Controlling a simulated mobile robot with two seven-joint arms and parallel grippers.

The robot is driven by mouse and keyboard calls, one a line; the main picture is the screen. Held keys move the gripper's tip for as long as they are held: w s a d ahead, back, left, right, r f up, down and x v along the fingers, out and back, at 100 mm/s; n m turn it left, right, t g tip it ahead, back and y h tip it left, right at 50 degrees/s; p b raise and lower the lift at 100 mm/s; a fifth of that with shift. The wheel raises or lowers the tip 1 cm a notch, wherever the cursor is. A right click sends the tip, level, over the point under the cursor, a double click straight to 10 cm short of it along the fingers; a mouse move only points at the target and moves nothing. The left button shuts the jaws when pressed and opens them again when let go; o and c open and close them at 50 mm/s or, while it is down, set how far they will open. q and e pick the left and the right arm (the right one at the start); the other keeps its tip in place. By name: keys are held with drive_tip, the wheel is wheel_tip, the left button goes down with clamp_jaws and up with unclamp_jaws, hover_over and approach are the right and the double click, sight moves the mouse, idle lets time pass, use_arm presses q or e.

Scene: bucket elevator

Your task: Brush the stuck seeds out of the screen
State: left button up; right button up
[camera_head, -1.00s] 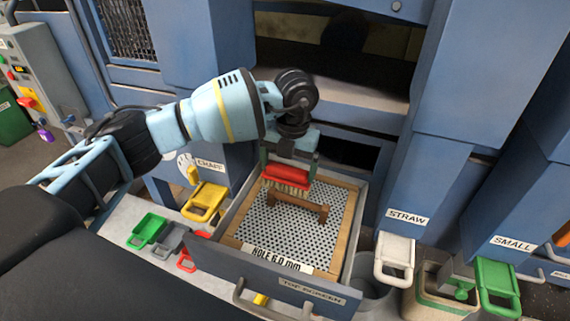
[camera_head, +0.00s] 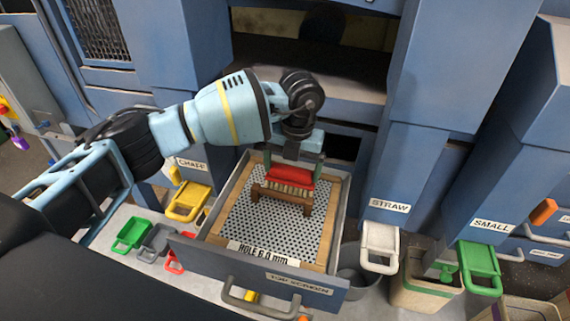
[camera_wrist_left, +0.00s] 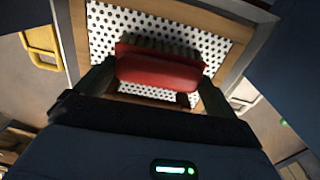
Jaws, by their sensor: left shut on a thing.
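The top screen (camera_head: 247,218) is a perforated metal sheet in a wooden frame. It lies in an open drawer (camera_head: 262,283) labelled TOP SCREEN. A brown wooden handle (camera_head: 282,193) stands across the screen's middle. My left gripper (camera_head: 292,170) is shut on a brush with a red back (camera_head: 291,178) and pale bristles, and holds it bristles down over the screen, close behind the handle. The brush also shows in the left wrist view (camera_wrist_left: 158,72) between the fingers. I cannot tell whether the bristles touch the mesh. No stuck seeds can be made out. My right gripper is not in view.
Yellow (camera_head: 188,202), green (camera_head: 131,235) and grey (camera_head: 157,242) handled parts sit left of the drawer. A white-handled slide (camera_head: 380,244) and a green one (camera_head: 480,267) are on the right, near a bin (camera_head: 425,290). Blue machine walls flank the drawer.

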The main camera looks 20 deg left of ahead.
sight(312, 175)
use_arm(q)
drive_tip(key=shift+d+f, duration=0.3)
drive_tip(key=shift+d, duration=0.35)
drive_tip(key=shift+d, duration=0.25)
drive_tip(key=shift+d+f, duration=0.15)
drive_tip(key=shift+d, duration=1.3)
drive_tip(key=shift+w+d, duration=0.15)
drive_tip(key=shift+d, duration=1.45)
drive_tip(key=shift+d+r, duration=0.1)
drive_tip(key=shift+r, duration=0.15)
